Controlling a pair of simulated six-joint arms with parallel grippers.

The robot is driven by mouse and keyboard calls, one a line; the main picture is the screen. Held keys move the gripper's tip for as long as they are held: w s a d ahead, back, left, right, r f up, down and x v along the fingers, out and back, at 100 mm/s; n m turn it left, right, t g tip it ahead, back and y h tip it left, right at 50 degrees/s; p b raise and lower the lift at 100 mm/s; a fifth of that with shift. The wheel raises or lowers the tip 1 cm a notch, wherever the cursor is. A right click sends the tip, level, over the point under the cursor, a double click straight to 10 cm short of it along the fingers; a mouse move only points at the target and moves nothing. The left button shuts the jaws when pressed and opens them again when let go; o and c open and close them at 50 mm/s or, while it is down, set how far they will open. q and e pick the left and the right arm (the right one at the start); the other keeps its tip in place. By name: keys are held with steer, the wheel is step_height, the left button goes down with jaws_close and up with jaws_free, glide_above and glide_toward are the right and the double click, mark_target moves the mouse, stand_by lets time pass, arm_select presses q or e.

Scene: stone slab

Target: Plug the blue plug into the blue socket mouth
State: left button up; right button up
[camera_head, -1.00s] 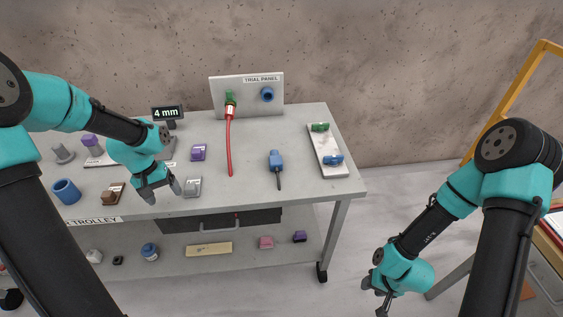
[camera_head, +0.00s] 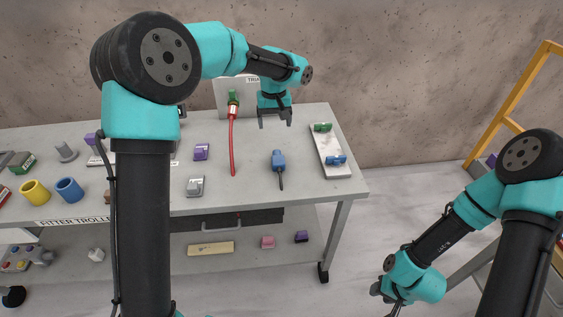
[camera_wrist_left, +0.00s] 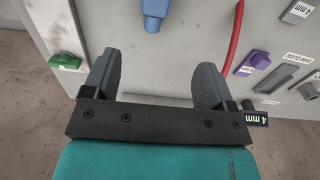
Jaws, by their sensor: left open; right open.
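The blue plug (camera_head: 278,158) lies on the grey trolley top with its short dark lead toward the front edge. It also shows at the top of the left wrist view (camera_wrist_left: 153,10). My left gripper (camera_head: 275,122) is open and empty above the trolley, behind the plug and in front of the trial panel (camera_head: 229,95). In the wrist view its fingers (camera_wrist_left: 158,85) are apart with nothing between them. The blue socket mouth on the panel is hidden behind my left gripper and wrist. My right gripper (camera_head: 388,303) is open, low at right, off the trolley.
A white tray (camera_head: 337,169) with a green and a blue piece stands to the right. Purple and grey blocks lie left of the cable. The right front of the top is clear.

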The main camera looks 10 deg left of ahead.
mark_target(278, 158)
arm_select(q)
steer(key=shift+w+d+r, duration=0.25)
steer(key=shift+d+r, duration=0.05)
steer(key=shift+d, duration=0.35)
step_height(278, 158, down, 12)
steer(key=shift+f, duration=0.15)
stand_by(0.3)
steer(key=shift+s+a+f, duration=0.1)
steer(key=shift+f, duration=1.2)
steer(key=shift+s+a+f, duration=0.1)
steer(key=shift+f, duration=1.2)
